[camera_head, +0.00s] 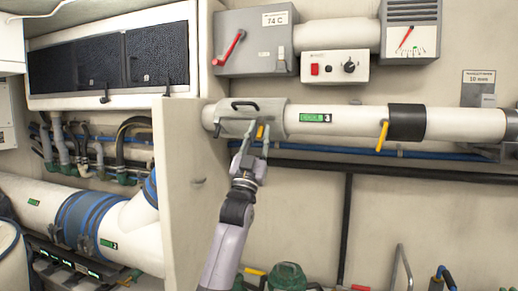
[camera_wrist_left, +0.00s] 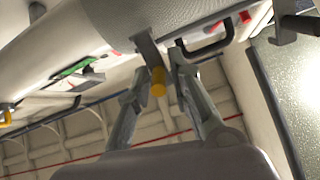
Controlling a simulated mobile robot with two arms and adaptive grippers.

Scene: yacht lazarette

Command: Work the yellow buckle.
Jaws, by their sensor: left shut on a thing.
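The yellow buckle (camera_head: 260,131) hangs at the underside of a grey sleeve (camera_head: 236,119) around the white overhead pipe (camera_head: 345,121). My left gripper (camera_head: 258,142) reaches up from below and is shut on the yellow buckle. In the left wrist view the yellow end of the buckle (camera_wrist_left: 158,82) shows between the two fingers (camera_wrist_left: 162,52), just below the grey sleeve (camera_wrist_left: 125,18). The fingers hide part of the buckle. A second yellow lever (camera_head: 382,136) hangs from a black band (camera_head: 406,122) farther right on the pipe. My right gripper is not in view.
A black handle (camera_head: 244,104) stands out from the sleeve. A pale panel edge (camera_head: 190,180) stands left of my left arm. A grey box with a red lever (camera_head: 256,42) and a gauge (camera_head: 410,32) sit above the pipe. Blue and black lines (camera_head: 330,157) run below it.

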